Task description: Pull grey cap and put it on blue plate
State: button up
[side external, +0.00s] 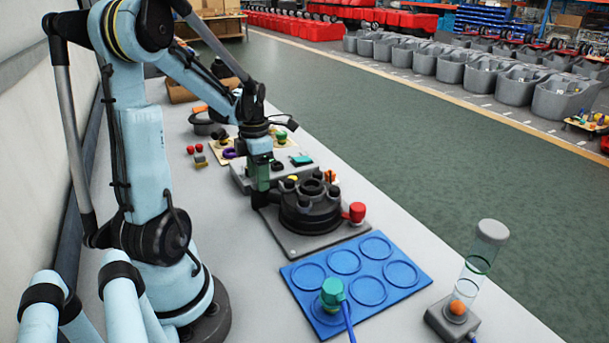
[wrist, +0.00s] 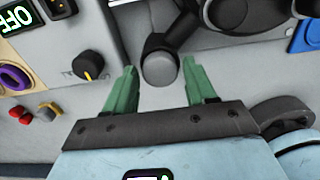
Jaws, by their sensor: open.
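The blue plate (side external: 341,283) lies flat on the table with several round recesses. A teal-green piece with a blue cord sits in its near-left recess. A corner of the plate shows in the wrist view (wrist: 305,36). A grey round cap (wrist: 160,69) on the end of a short dark pipe stands between my fingers in the wrist view. My gripper (wrist: 159,66) is open, with one green finger on each side of it and visible gaps. In the side view my gripper (side external: 262,184) is low at the left of the dark tank unit (side external: 309,205), and hides the cap.
A red knob (side external: 354,212) sticks out at the unit's right. A clear tube with a grey top (side external: 493,231) stands at the right. A control box with a black dial (wrist: 89,65) and small red knobs are left in the wrist view.

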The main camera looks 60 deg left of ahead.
jog(key=c, duration=1)
jog(key=shift+o, duration=0.2)
jog(key=shift+r, duration=1.1)
jog(key=shift+r, duration=2.4)
